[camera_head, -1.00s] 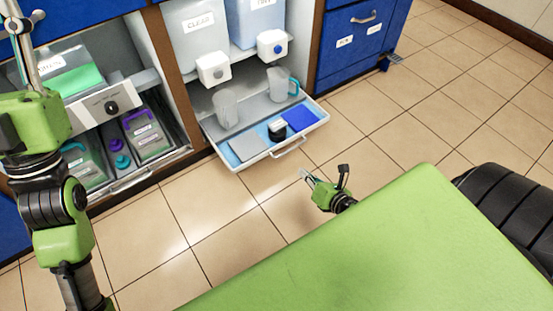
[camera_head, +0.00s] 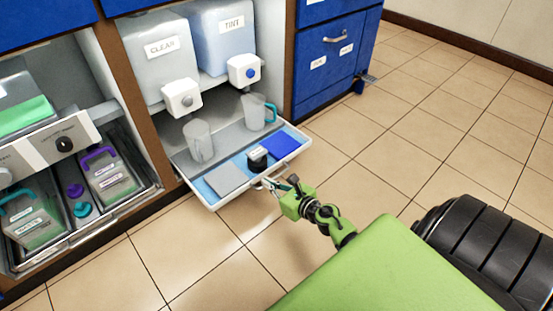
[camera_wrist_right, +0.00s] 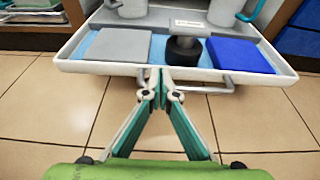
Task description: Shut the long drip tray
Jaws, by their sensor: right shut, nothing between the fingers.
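The long drip tray (camera_head: 232,196) is a white pull-out tray with a light-blue lining, and it stands out of the cabinet below two dispensers. Its front wall (camera_wrist_right: 95,68) shows in the right wrist view, with a bar handle (camera_wrist_right: 218,89) on it. A grey pad (camera_head: 226,178), a black round item (camera_head: 257,160) and a blue pad (camera_head: 277,144) lie in its front part; two clear jugs stand behind. My right gripper (camera_head: 267,184) is shut and empty, its fingertips (camera_wrist_right: 164,73) at the front wall near the handle. I cannot tell whether they touch. My left gripper is not in view.
Dispensers labelled CLEAR (camera_head: 154,68) and TINT (camera_head: 222,45) stand above the tray. At left, another low tray holds handled containers (camera_head: 108,178). A blue drawer cabinet (camera_head: 330,60) stands to the right. The tiled floor in front is clear.

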